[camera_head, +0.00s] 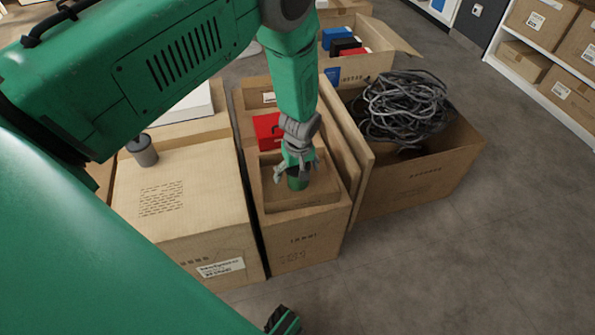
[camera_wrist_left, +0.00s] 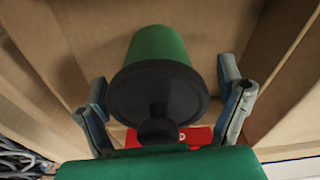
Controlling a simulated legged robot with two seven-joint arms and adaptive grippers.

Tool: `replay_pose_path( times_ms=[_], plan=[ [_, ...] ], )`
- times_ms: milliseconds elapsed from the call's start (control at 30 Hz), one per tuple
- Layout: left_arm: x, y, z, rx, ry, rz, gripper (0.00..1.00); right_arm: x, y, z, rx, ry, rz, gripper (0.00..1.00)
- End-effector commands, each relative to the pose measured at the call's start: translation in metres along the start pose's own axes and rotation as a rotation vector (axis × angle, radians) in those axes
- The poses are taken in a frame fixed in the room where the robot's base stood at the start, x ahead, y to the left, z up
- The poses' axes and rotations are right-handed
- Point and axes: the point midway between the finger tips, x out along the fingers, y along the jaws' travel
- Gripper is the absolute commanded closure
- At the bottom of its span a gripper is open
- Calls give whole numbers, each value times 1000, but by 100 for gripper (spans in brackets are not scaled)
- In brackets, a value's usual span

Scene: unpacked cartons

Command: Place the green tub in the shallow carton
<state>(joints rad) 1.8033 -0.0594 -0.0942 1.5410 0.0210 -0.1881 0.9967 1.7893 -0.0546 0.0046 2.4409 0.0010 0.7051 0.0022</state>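The green tub (camera_wrist_left: 160,75) with a black knobbed lid is between the fingers of my left gripper (camera_wrist_left: 165,110) in the left wrist view. The fingers are spread, with gaps visible on both sides of the lid. In the head view my left gripper (camera_head: 296,170) reaches down over the shallow carton (camera_head: 318,213), and the tub's green side (camera_head: 298,182) shows below it, inside the walls. The tub looks about upright; whether its base touches the carton floor is hidden.
A red box (camera_head: 267,130) lies behind the tub. A closed carton (camera_head: 190,205) with a grey cup (camera_head: 142,150) stands left. An open carton (camera_head: 425,180) with coiled cable (camera_head: 405,105) stands right. Another carton (camera_head: 375,65) behind holds small boxes. The floor at right is clear.

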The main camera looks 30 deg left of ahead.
Motion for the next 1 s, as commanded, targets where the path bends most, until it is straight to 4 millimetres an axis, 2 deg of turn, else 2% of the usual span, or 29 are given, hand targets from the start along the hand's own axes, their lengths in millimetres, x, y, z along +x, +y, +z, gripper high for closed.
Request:
replay_pose_path(
  times_ms=[167, 267, 367, 700, 833, 1000],
  plan=[
    [-1, 0, 0, 0, 0, 0, 13, -1, 0, 0, 0, 0, 0, 60],
    [-8, 0, -1, 0, 0, 1, 13, -5, 0, 0, 0, 0, 0, 60],
    [-25, 1, -1, 0, 1, 1, 13, -12, 0, -1, 0, 0, 0, 60],
    [-97, 1, -1, -1, 1, 2, 13, -40, 0, -2, 0, 0, 0, 60],
    [-114, 0, -1, 1, 1, 0, 13, -46, 0, -2, 0, 0, 0, 60],
    [-123, 0, 0, 1, 0, -1, 13, -48, 0, -3, 0, 0, 0, 60]
  ],
)
